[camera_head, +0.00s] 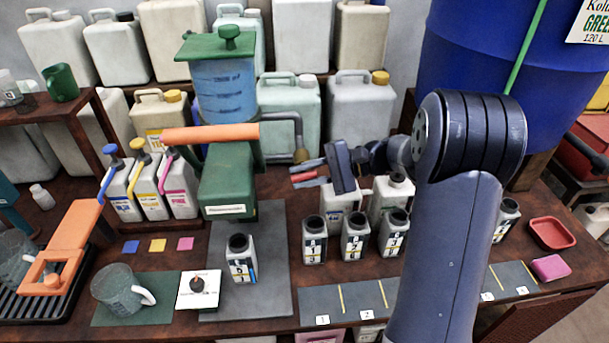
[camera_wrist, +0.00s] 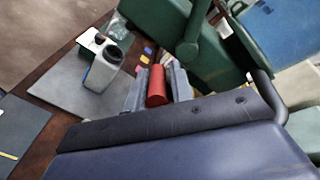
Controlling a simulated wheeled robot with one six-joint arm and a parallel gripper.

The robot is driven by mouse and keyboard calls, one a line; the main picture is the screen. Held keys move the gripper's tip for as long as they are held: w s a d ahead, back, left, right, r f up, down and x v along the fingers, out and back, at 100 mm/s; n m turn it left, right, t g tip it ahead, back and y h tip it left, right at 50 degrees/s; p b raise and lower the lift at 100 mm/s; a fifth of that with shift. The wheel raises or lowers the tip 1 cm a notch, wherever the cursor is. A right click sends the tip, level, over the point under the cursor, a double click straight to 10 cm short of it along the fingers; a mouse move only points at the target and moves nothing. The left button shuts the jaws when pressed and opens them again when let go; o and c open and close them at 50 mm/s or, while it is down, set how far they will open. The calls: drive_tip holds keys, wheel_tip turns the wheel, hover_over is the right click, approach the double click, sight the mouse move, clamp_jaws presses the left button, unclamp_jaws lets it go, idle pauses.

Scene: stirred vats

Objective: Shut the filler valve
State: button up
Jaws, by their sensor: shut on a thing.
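The green filler (camera_head: 228,185) stands left of centre, with a blue-filled clear tank on top, an orange bar (camera_head: 210,133) across it and a grey pipe (camera_head: 285,117) bending down on its right. My gripper (camera_head: 300,171) reaches in from the right beside the pipe's lower end. Its fingers are closed around a red handle (camera_wrist: 156,86), seen between them in the wrist view; this looks like the valve handle. Where the handle joins the filler is hidden. A white bottle with an open black mouth (camera_head: 241,260) stands on the grey mat in front; it also shows in the wrist view (camera_wrist: 107,67).
Several white bottles (camera_head: 355,236) stand right of the mat, close under my gripper. Large canisters line the back, and a blue barrel (camera_head: 480,55) rises behind my arm. The mat's front is clear.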

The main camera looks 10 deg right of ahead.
drive_tip(key=shift+s+f, duration=0.1)
drive_tip(key=shift+f, duration=0.1)
clamp_jaws()
drive_tip(key=shift+f+y+b, duration=0.25)
drive_tip(key=shift+y+b, duration=0.15)
drive_tip(key=shift+b, duration=0.1)
drive_tip(key=shift+y+b, duration=0.3)
drive_tip(key=shift+y, duration=0.1)
drive_tip(key=shift+r+y, duration=0.1)
drive_tip(key=shift+y, duration=0.4)
drive_tip(key=o, duration=0.7)
unclamp_jaws()
drive_tip(key=shift+r, duration=0.1)
drive_tip(key=shift+c, duration=0.2)
drive_tip(key=d+b, duration=0.1)
drive_tip(key=d, duration=1)
